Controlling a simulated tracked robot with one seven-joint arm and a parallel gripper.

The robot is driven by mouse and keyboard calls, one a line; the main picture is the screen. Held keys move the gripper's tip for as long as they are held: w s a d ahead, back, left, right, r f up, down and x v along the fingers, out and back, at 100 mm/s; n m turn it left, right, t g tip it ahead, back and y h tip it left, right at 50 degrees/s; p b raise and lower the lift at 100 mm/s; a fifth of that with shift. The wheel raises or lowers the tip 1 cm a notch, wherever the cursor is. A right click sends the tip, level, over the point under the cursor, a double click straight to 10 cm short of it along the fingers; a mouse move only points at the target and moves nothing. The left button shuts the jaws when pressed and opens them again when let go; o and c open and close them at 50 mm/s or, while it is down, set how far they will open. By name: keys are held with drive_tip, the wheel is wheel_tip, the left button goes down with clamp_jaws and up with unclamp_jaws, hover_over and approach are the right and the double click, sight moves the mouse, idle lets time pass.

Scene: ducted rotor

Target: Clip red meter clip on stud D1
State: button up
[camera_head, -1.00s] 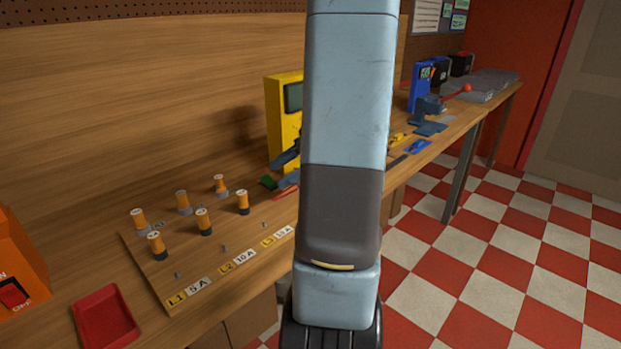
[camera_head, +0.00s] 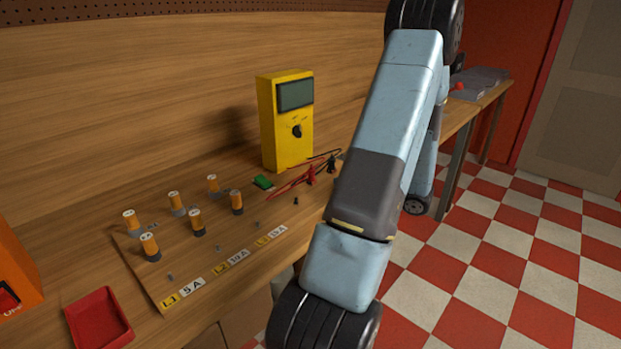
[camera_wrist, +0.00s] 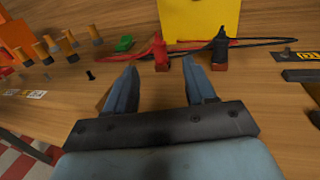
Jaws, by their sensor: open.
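The red meter clip (camera_head: 311,175) stands on the bench in front of the yellow meter (camera_head: 287,118), with a red lead trailing from it. In the wrist view the red clip (camera_wrist: 161,56) is beyond my gripper (camera_wrist: 159,68), roughly in line with the gap between its fingers. My gripper is open, with nothing visibly held. The black clip (camera_wrist: 220,50) stands to the right of the red one. Small dark studs, such as one near the label row (camera_head: 257,224) and one nearer the clips (camera_head: 296,201), stand on the bench. I cannot read which is D1.
Several orange-topped posts (camera_head: 195,221) stand on a board at left, with labels along its front. A red tray (camera_head: 99,318) and an orange switch box (camera_head: 14,275) are further left. A green piece (camera_head: 263,182) lies near the meter. Leads cross the bench behind the clips.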

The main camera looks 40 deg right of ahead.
sight(312, 170)
drive_tip(key=x, duration=1.1)
drive_tip(key=shift+w+a+f, duration=0.15)
drive_tip(key=shift+w+a, duration=0.05)
drive_tip(key=shift+a, duration=0.05)
drive_tip(key=c, duration=1)
drive_tip(key=shift+r, duration=0.3)
drive_tip(key=r, duration=0.3)
drive_tip(key=shift+s+d+r, duration=0.2)
drive_tip(key=shift+s, duration=0.1)
drive_tip(key=s+d+r, duration=0.2)
drive_tip(key=s+r, duration=0.1)
drive_tip(key=s+d+r, duration=0.2)
drive_tip(key=s+r, duration=0.1)
drive_tip(key=s, duration=0.1)
drive_tip(key=s+d+r, duration=0.3)
drive_tip(key=s, duration=0.1)
drive_tip(key=shift+s, duration=0.15)
